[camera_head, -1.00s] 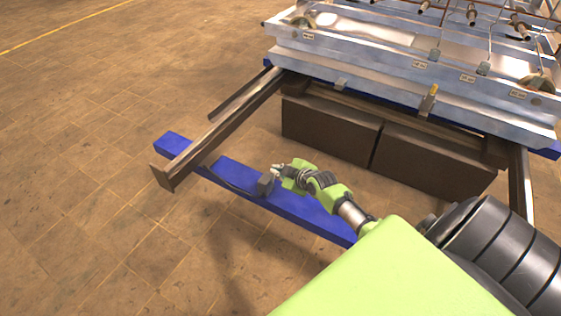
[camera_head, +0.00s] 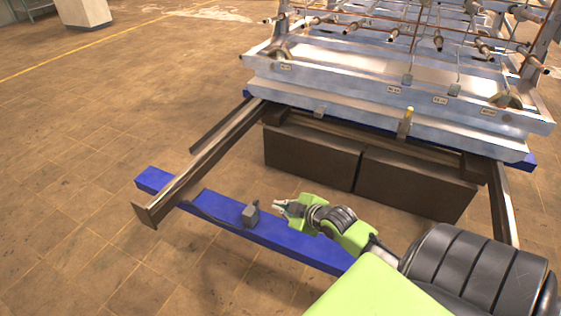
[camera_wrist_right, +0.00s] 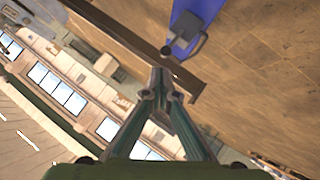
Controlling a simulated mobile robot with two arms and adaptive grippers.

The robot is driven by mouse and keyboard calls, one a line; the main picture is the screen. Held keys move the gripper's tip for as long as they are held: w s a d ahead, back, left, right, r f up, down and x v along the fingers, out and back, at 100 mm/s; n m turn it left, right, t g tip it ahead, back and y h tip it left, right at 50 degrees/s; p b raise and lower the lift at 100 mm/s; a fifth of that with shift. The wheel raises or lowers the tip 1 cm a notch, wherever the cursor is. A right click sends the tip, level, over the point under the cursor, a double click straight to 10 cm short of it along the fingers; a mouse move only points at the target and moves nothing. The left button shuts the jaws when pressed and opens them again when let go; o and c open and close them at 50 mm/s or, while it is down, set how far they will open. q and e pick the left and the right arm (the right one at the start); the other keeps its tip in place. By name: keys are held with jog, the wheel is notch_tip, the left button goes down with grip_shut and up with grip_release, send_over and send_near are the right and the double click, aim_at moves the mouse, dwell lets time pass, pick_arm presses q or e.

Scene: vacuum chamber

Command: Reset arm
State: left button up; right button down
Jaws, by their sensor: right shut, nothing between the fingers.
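My right gripper (camera_head: 280,208) is at the end of my green and black arm, in the lower middle of the head view. It points left, above the blue beam (camera_head: 290,242), and holds nothing. In the right wrist view its fingers (camera_wrist_right: 162,80) come together at the tips. A small grey block (camera_head: 250,215) on the blue beam is just left of the fingertips, with a gap between them in the picture. In the right wrist view a grey piece (camera_wrist_right: 186,42) on the blue beam shows beyond the fingertips. My left gripper is in neither view.
A large metal chamber frame (camera_head: 330,100) with pipes and rods stands at the back right. Dark boxes (camera_head: 312,160) sit beneath it. A brown rail (camera_head: 205,160) reaches forward at its left, another (camera_head: 503,205) at its right. The tiled floor (camera_head: 90,130) at the left is clear.

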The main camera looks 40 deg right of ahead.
dwell(0.6)
